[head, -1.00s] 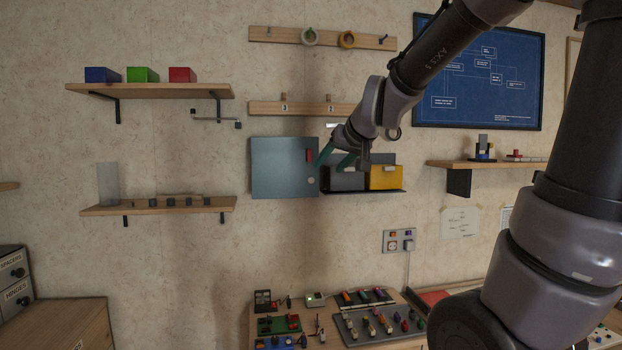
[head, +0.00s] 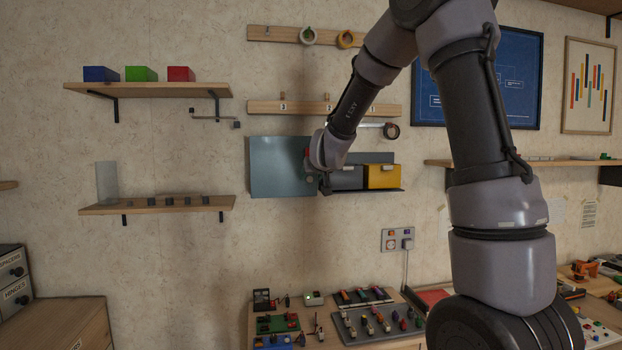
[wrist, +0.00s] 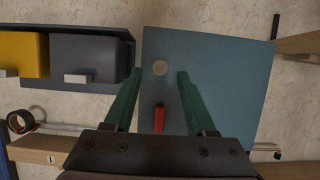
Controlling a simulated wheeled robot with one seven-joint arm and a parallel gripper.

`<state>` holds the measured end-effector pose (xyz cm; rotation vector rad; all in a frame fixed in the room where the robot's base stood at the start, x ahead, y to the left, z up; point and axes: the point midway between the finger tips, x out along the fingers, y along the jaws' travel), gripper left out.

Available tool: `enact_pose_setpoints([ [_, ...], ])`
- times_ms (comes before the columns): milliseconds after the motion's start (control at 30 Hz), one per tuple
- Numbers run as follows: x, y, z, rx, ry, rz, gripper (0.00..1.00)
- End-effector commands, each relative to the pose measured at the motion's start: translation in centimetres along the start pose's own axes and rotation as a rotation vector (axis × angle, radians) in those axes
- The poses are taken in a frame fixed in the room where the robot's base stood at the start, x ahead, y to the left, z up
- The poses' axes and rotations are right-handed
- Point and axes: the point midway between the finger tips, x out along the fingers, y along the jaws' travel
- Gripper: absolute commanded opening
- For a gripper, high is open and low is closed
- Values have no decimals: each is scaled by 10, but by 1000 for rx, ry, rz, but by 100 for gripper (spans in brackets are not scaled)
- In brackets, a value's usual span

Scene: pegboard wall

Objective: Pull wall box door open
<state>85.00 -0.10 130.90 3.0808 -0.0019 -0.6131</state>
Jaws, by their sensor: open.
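The wall box door (head: 277,168) is a flat grey-blue panel on the wall, left of the bins in the head view. It also fills the middle of the wrist view (wrist: 225,75), where it appears upside down. A red handle (wrist: 159,118) and a pale round spot (wrist: 160,68) show on it. My gripper (wrist: 155,75) is open, with its two green fingers apart in front of the door. The red handle lies between the fingers, nearer the left one.
A grey bin (head: 347,177) and a yellow bin (head: 383,176) sit on a dark shelf just right of the door. A wooden peg rail (head: 262,107) is above. A shelf with small dark blocks (head: 150,208) is at left, and a cluttered bench lies below.

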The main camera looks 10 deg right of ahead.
Motion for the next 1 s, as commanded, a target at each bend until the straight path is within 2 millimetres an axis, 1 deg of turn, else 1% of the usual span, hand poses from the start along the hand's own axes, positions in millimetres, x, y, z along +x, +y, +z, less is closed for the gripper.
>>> enact_pose_setpoints([
  [33, 7, 0, 0, -1, -1, 0, 56],
  [100, 13, 0, 0, -1, -1, 0, 56],
  [200, 18, 0, 0, 0, 0, -1, 56],
  [467, 20, -1, 0, 0, 0, -1, 56],
  [500, 19, -1, 0, 0, 0, -1, 52],
  [567, 19, 0, 0, 0, 0, -1, 29],
  [600, 19, 0, 0, 0, 0, -1, 14],
  [633, 19, -1, 0, 0, 0, -1, 2],
  [667, 19, 0, 0, 0, 0, -1, 0],
  [1000, 19, 0, 0, 0, 0, -1, 0],
])
